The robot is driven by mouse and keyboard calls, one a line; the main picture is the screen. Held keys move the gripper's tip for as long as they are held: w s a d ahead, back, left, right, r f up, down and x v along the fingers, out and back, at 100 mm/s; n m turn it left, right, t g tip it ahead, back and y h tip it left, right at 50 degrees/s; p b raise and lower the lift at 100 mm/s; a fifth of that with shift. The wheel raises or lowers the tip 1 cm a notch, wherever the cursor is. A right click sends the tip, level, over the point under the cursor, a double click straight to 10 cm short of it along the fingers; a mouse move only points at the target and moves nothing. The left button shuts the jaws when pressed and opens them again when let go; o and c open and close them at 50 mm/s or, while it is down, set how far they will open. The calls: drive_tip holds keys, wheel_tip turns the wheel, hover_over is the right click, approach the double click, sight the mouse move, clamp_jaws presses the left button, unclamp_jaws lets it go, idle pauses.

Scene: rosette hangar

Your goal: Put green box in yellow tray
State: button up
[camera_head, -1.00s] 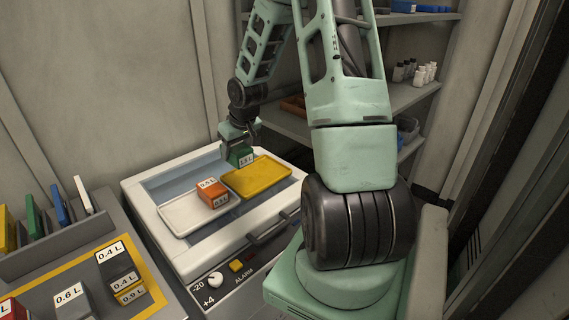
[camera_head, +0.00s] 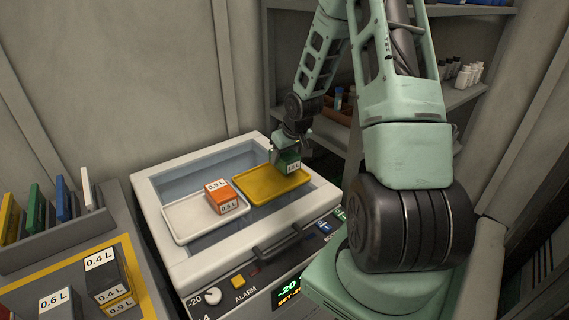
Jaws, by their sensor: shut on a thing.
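The green box (camera_head: 288,161) has a white label and is held in my gripper (camera_head: 289,149), which is shut on it. The box is over the far right part of the yellow tray (camera_head: 262,191). I cannot tell whether its underside touches the tray. The yellow tray lies in the right half of the white-framed unit, and the rest of its surface is bare.
A white tray (camera_head: 190,222) sits left of the yellow one, with an orange box (camera_head: 222,197) near its right edge. The unit's handle (camera_head: 290,238) and control panel face front. Grey boxes (camera_head: 107,275) stand at lower left. Shelves are behind my arm.

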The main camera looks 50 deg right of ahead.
drive_tip(key=shift+f, duration=1.45)
drive_tip(key=shift+f, duration=0.1)
drive_tip(key=o, duration=1.2)
drive_tip(key=shift+c, duration=0.2)
drive_tip(key=shift+s+r, duration=0.1)
drive_tip(key=shift+r, duration=0.35)
drive_tip(key=p+v, duration=0.2)
drive_tip(key=v, duration=0.9)
